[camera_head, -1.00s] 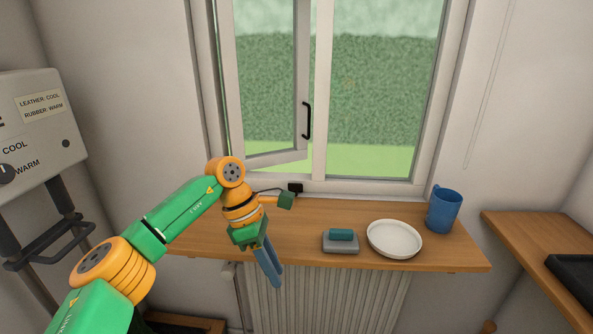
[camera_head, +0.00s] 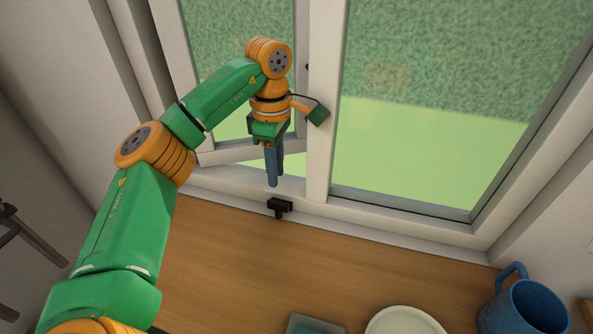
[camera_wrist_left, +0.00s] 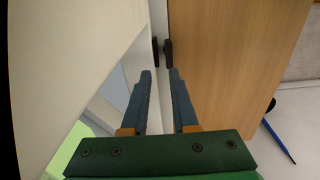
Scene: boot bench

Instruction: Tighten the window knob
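The window knob (camera_head: 280,206) is a small black T-shaped piece at the bottom of the white window frame, just above the wooden sill. In the left wrist view the dark knob (camera_wrist_left: 167,50) shows just beyond the fingertips. My left gripper (camera_head: 273,184) points down and appears just above and slightly left of the knob in the head view. Its two blue fingers (camera_wrist_left: 160,74) are apart with nothing between them, and I see no contact with the knob. My right gripper is not in view.
The left window sash (camera_head: 235,153) stands ajar behind my left arm. A blue mug (camera_head: 525,308), a white plate (camera_head: 404,322) and a grey dish (camera_head: 303,322) with a teal block sit along the sill's near side. The wood (camera_head: 215,255) around the knob is clear.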

